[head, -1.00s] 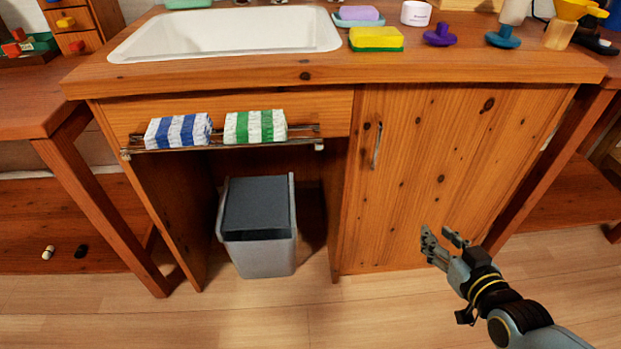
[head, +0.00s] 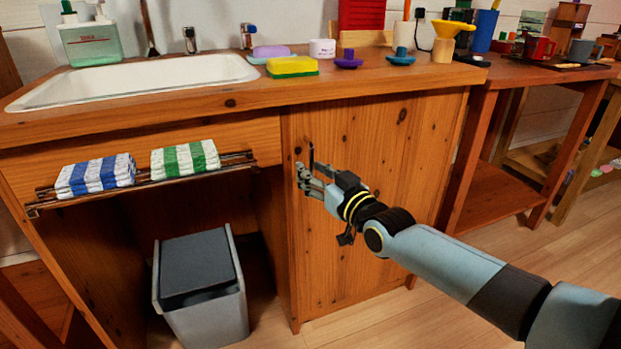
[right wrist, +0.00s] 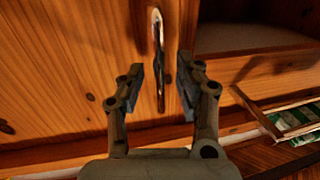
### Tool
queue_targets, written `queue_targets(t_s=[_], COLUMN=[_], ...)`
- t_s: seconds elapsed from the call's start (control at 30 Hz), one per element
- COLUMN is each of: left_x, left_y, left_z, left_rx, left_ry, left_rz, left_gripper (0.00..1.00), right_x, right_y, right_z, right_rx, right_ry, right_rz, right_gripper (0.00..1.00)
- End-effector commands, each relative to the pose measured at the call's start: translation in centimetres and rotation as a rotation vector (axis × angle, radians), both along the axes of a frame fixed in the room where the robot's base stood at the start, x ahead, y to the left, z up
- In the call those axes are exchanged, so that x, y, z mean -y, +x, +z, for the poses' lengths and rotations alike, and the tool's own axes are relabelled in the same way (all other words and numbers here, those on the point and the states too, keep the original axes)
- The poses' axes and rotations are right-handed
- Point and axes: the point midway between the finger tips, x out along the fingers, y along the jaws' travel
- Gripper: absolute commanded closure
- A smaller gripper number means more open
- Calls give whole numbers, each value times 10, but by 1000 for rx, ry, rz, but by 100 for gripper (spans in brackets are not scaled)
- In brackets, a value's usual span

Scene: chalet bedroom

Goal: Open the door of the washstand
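The washstand (head: 250,105) is knotty wood with a white sink set in its top. Its door (head: 375,135) is at the right side of the front and looks closed. The door's vertical metal handle (head: 311,157) is on the left part of the door; it shows clearly in the right wrist view (right wrist: 158,60). My right gripper (head: 308,172) is at the handle, partly covering its lower part. In the right wrist view the gripper (right wrist: 160,92) is open, its two fingers apart with the handle between them. I cannot tell whether a finger touches it. My left gripper is out of view.
A grey bin (head: 205,300) stands in the open bay left of the door. Striped towels (head: 95,175) hang on a rail (head: 235,160) above it. A yellow sponge (head: 292,67), a purple plug (head: 348,60) and a blue plug (head: 400,58) sit on the top. Floor before the door is clear.

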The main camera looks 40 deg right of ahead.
Motion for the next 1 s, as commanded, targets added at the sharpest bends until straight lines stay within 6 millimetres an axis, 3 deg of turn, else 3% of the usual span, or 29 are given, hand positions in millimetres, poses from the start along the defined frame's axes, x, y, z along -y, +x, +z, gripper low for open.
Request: queue_targets(t_s=[0.13, 0.4, 0.67, 1.0], left_x=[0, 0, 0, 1], left_y=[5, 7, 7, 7], left_z=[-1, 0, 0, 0], left_rx=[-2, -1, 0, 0], left_ry=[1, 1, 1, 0], left_rz=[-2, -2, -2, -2], left_gripper=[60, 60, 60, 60], right_x=[0, 0, 0, 1], right_y=[10, 12, 12, 12], right_z=[-1, 1, 0, 0], right_rx=[0, 0, 0, -1], right_ry=[1, 1, 1, 1], right_rz=[0, 0, 0, 0], right_gripper=[66, 66, 98, 100])
